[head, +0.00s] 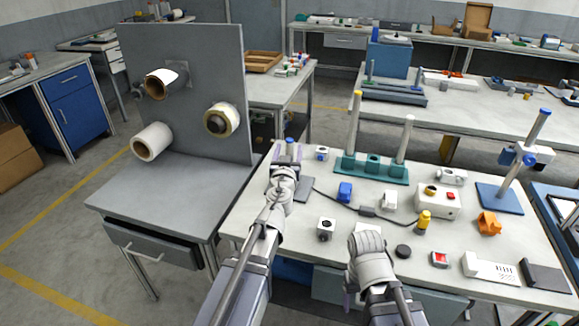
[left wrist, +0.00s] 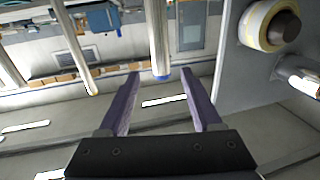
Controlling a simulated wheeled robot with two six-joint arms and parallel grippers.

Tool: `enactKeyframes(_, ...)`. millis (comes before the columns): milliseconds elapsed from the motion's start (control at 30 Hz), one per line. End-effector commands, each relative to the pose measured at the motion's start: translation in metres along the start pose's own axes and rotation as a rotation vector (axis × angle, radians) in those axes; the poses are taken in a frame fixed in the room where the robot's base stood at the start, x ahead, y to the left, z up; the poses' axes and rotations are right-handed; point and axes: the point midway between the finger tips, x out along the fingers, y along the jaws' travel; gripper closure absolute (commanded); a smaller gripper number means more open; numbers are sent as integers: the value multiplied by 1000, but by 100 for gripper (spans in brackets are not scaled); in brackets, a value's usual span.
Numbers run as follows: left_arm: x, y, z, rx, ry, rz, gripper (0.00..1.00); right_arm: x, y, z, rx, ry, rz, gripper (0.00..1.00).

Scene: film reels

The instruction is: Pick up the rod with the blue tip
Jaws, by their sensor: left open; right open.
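The rod with the blue tip shows in the left wrist view (left wrist: 159,40), with its blue end between the two fingers and apart from both. My left gripper is open around the rod, also in the left wrist view (left wrist: 158,98).
Small parts lie on the white table, including a blue block (head: 345,192), a yellow-topped part (head: 424,221) and an orange part (head: 489,223). A grey upright panel (head: 205,60) with film rolls stands at left. A blue-based stand (head: 499,198) holds another rod at right.

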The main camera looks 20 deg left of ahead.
Motion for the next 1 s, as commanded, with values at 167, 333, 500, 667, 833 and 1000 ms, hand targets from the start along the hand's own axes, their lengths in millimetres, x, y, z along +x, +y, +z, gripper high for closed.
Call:
enactKeyframes(167, 20, 0, 0, 0, 0, -1, 34, 0, 0, 0, 0, 0, 0, 28)
enactKeyframes(333, 25, 0, 1, 0, 0, -1, 34, 1, 0, 0, 0, 0, 0, 28)
enactKeyframes(500, 36, -1, 3, 0, 0, -1, 34, 3, 0, 0, 0, 0, 0, 28)
enactKeyframes(667, 60, -2, 8, 0, 0, -1, 34, 8, -1, 0, 0, 0, 0, 28)
enactKeyframes(833, 77, -2, 6, 0, -1, -1, 34, 6, -1, 0, 0, 0, 0, 28)
enactKeyframes(1000, 76, -2, 6, 0, -1, -1, 34, 6, 0, 0, 0, 0, 0, 28)
